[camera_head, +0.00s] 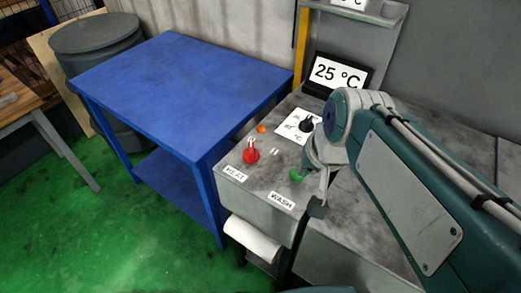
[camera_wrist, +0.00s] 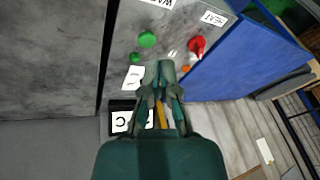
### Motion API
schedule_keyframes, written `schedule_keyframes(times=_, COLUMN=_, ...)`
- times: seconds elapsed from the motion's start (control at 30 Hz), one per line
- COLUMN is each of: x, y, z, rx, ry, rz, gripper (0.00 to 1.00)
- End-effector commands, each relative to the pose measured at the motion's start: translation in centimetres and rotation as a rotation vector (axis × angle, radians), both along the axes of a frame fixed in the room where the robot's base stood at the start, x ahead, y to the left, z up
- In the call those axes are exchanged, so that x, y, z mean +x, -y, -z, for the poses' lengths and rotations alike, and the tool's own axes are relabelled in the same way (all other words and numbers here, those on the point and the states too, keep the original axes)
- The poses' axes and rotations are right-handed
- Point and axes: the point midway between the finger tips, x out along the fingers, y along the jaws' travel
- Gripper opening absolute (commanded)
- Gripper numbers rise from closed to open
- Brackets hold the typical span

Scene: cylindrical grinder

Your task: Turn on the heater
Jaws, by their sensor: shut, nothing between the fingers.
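A red switch knob (camera_head: 251,154) sits on the grey control bench behind a HEAT label (camera_head: 235,173). The knob also shows in the wrist view (camera_wrist: 196,46), with the HEAT label (camera_wrist: 214,18) beside it. An orange lamp (camera_head: 262,128) is behind the knob. The display (camera_head: 338,73) reads 25 °C. My gripper (camera_wrist: 159,67) is shut and empty in the wrist view, appearing left of the red knob and apart from it. In the head view my wrist is over the bench, right of the knob; the fingertips are hard to make out.
A green button (camera_head: 296,174) is near the WASH label (camera_head: 282,200). A black knob (camera_head: 306,124) sits on a white dial plate behind it. A blue table (camera_head: 180,90) stands left of the bench. A paper roll (camera_head: 252,240) hangs at the bench front.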

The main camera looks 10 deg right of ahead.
Motion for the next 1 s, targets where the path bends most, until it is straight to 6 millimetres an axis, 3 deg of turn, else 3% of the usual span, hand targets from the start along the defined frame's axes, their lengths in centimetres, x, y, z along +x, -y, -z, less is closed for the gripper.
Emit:
schedule_keyframes(times=0.53, x=8.5, y=1.4, z=2.8, rx=0.435, ry=-0.357, rz=0.584, gripper=0.00)
schedule_keyframes(times=1.0, x=15.9, y=5.0, z=7.1, rx=0.783, ry=-0.673, rz=1.061, gripper=0.00)
